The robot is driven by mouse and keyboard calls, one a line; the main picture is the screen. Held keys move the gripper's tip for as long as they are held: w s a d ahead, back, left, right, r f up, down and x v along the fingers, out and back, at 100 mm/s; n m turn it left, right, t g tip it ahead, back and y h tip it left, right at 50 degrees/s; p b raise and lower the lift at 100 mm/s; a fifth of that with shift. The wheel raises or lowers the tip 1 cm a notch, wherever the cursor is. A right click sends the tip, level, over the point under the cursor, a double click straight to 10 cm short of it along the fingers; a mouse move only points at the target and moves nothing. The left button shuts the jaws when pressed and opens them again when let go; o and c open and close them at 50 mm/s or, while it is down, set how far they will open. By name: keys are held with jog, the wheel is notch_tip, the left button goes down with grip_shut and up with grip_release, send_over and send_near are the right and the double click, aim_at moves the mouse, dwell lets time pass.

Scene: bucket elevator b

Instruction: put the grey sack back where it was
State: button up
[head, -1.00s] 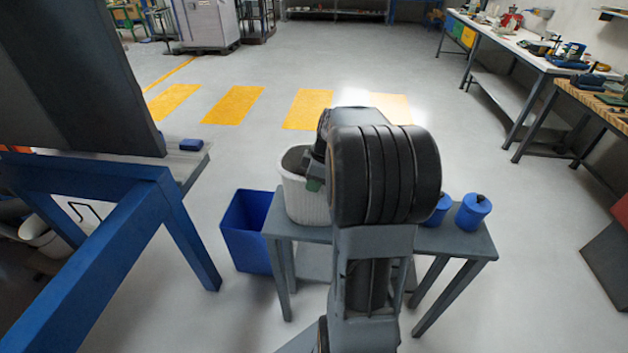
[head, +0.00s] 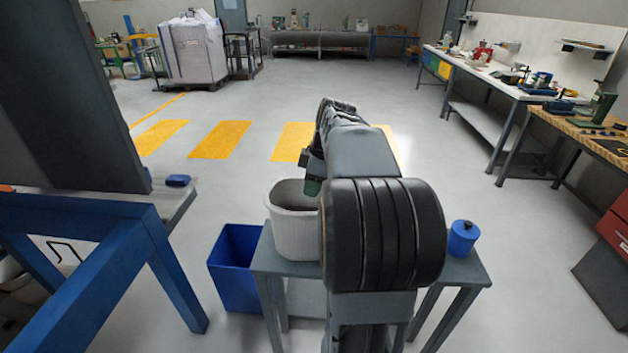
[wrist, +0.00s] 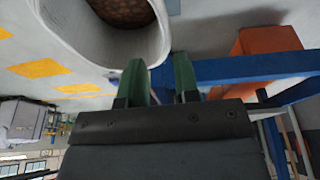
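A pale grey, ribbed, open-topped container (head: 292,222), which looks like the grey sack, stands upright at the left end of a small grey table (head: 270,265). In the wrist view the sack (wrist: 68,28) is at the upper left, with brown contents inside its thick rim. My gripper (wrist: 159,78) has two green fingers spread apart with no object visible between them. The left finger overlaps the edge of the sack's rim in the picture; I cannot tell if it touches. In the head view my gripper (head: 312,186) is at the sack's right rim, partly hidden by my arm.
A blue bin (head: 236,268) stands on the floor left of the table. A blue canister (head: 463,238) is at the table's right end. A blue frame (head: 85,215) rises at the left. A big bag (head: 192,50) stands far back. The middle floor is clear.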

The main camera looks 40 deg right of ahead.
jog(key=s+a+f+m, duration=0.2)
jog(key=s+a+m, duration=0.1)
jog(key=a, duration=0.3)
jog(key=s+a+f+m+t+h, duration=0.1)
jog(key=s+a+f+m, duration=0.1)
jog(key=a, duration=0.5)
jog(key=s+a+f+m+h, duration=0.1)
jog(key=s+a+f+m, duration=0.1)
jog(key=s+a+m, duration=0.2)
jog(key=shift+s+a+f+t, duration=0.25)
jog(key=shift+s+a+t, duration=0.15)
jog(key=shift+a, duration=1.25)
